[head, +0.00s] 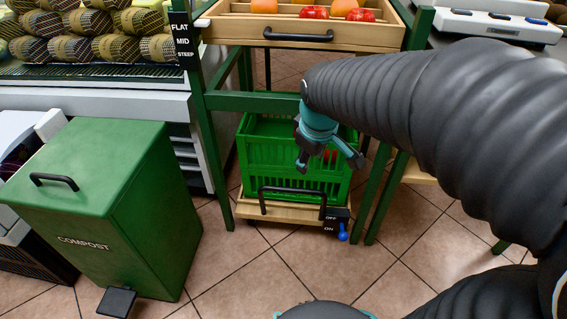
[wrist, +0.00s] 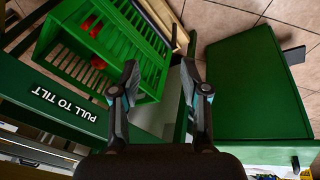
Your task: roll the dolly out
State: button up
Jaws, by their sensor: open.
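The dolly (head: 278,213) is a low wooden platform on the floor under the green display stand. A black bar handle (head: 290,190) stands at its front edge. At its front right is a black OFF/ON plate (head: 335,219) with a blue lever (head: 342,233) hanging down near the ON side. A green slatted crate (head: 262,165) with red items inside sits on the dolly; it also shows in the wrist view (wrist: 146,45). My gripper (head: 330,163) is open and empty, pointing down over the crate's front, above the handle. Its fingers (wrist: 159,68) partly hide the crate.
Green stand legs (head: 376,195) flank the dolly, under a wooden fruit drawer (head: 300,34). A green compost bin (head: 95,205) with a black pedal (head: 117,302) stands left. A PULL TO TILT sign (wrist: 64,101) is on the stand. Tiled floor (head: 270,265) before the dolly is clear.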

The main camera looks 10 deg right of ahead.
aim_at(294, 189)
jog(key=w+f+n+g+b, duration=0.2)
jog(key=w+f+n, duration=0.5)
jog(key=w+f, duration=0.65)
jog(key=f, duration=0.4)
jog(key=w+f+b, duration=0.1)
jog(key=f, duration=0.9)
jog(key=shift+w+d+b, duration=0.1)
jog(key=shift+w+b, duration=0.2)
grip_shut()
